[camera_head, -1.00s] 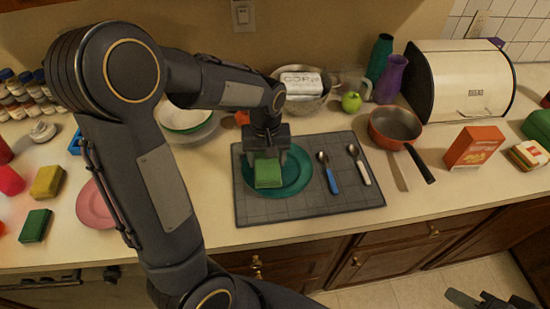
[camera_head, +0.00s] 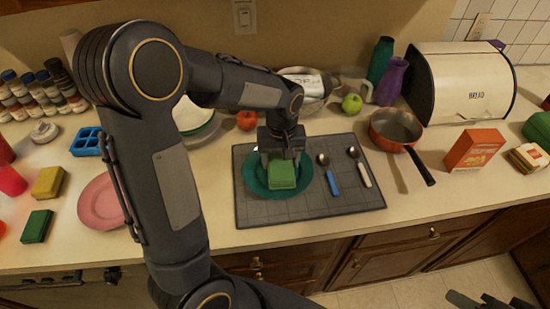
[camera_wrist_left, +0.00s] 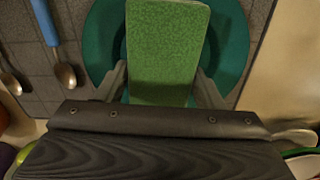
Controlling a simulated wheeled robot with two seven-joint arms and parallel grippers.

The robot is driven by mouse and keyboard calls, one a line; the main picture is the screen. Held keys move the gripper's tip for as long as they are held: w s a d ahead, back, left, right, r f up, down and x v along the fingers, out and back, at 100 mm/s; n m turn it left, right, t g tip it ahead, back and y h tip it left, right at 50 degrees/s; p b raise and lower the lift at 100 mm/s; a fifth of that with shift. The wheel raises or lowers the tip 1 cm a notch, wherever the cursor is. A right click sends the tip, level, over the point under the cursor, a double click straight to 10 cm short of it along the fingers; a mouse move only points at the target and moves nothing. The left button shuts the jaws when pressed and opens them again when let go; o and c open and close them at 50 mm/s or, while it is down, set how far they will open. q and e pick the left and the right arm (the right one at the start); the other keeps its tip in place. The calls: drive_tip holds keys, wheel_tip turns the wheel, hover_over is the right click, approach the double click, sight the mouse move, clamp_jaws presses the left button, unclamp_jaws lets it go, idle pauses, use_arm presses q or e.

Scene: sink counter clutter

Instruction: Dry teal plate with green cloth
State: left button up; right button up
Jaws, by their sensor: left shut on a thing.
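The teal plate (camera_head: 254,181) lies on a grey grid mat (camera_head: 250,211) on the counter. My left gripper (camera_head: 282,160) is over the plate, pointing down, and is shut on the green cloth (camera_head: 282,175), a folded block. In the left wrist view the cloth (camera_wrist_left: 165,45) sits between the two fingers and covers the middle of the plate (camera_wrist_left: 232,45). The cloth is at the plate's surface or just above it; I cannot tell if they touch. Part of what seems to be my right gripper (camera_head: 488,300) shows at the bottom right, and its jaws are unclear.
A blue-handled spoon (camera_head: 328,173) and a white-handled spoon (camera_head: 359,166) lie right of the plate. An orange pan (camera_head: 396,128) stands beyond them. A pink plate (camera_head: 100,203), sponges and a blue tray (camera_head: 86,142) are at left. Bowls and a green apple (camera_head: 352,103) stand behind the mat.

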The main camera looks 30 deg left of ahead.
use_arm(q)
drive_tip(key=shift+w+d, duration=0.35)
drive_tip(key=shift+d, duration=0.25)
drive_tip(key=shift+w+d, duration=0.3)
drive_tip(key=shift+d, duration=0.3)
drive_tip(key=shift+s+a, duration=1.2)
drive_tip(key=shift+a, duration=0.2)
drive_tip(key=shift+s+a, duration=1.15)
drive_tip(key=shift+a, duration=0.2)
drive_tip(key=shift+w+d+f, duration=0.1)
drive_tip(key=shift+w+d, duration=1)
drive_tip(key=shift+d, duration=0.35)
drive_tip(key=shift+w+d+f, duration=0.1)
drive_tip(key=shift+w+d, duration=1)
drive_tip(key=shift+d, duration=0.3)
drive_tip(key=shift+r+p, duration=2.45)
drive_tip(key=shift+r, duration=0.65)
drive_tip(key=shift+r+p, duration=1.25)
drive_tip(key=shift+r, duration=0.3)
drive_tip(key=shift+f, duration=0.1)
